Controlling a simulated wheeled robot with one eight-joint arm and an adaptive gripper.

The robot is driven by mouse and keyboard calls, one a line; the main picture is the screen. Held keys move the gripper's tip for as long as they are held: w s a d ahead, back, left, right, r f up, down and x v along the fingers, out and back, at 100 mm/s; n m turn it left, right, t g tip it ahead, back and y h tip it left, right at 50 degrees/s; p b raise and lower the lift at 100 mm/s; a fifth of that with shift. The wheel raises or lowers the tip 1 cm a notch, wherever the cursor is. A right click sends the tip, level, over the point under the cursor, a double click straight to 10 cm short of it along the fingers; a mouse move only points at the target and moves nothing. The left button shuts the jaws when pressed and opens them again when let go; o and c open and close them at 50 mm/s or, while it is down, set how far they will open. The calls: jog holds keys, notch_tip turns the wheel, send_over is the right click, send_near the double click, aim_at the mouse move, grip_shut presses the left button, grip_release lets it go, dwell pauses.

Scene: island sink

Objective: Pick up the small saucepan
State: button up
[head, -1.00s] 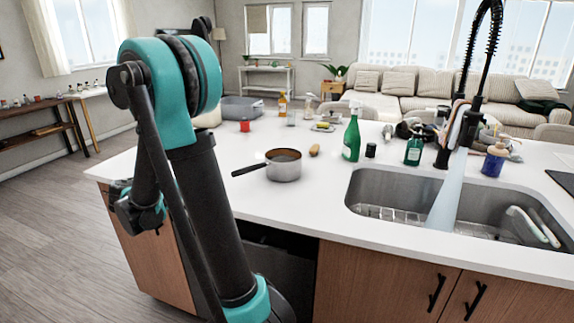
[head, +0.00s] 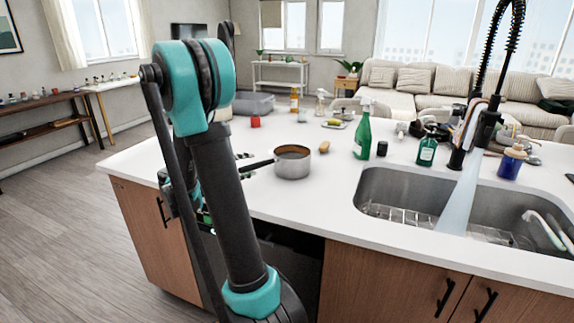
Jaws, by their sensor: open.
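The small saucepan (head: 292,163) stands upright on the white island counter, a metal pot with brownish contents or interior. Its dark handle (head: 262,164) points left towards my arm. My gripper (head: 243,162) is mostly hidden behind my dark arm link. Small dark finger parts show just right of the link, close to the handle's end. It is open. I cannot tell whether the fingers are around the handle or only beside it, or whether they touch it.
A sponge-like brown item (head: 324,147) lies right of the saucepan. A green spray bottle (head: 362,138) and the sink (head: 400,195) are further right. A red cup (head: 255,121) and a grey bin (head: 254,104) stand behind. The counter in front of the saucepan is clear.

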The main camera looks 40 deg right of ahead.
aim_at(261, 164)
jog(key=shift+s+d+f, duration=0.1)
jog(key=shift+d+f, duration=0.1)
jog(key=shift+d, duration=0.75)
jog(key=shift+w+d+f, duration=0.1)
jog(key=shift+d+f, duration=0.1)
jog(key=shift+d, duration=0.75)
jog(key=shift+s+d+f, duration=0.1)
jog(key=shift+d+f, duration=0.1)
jog(key=shift+d, duration=0.75)
grip_shut()
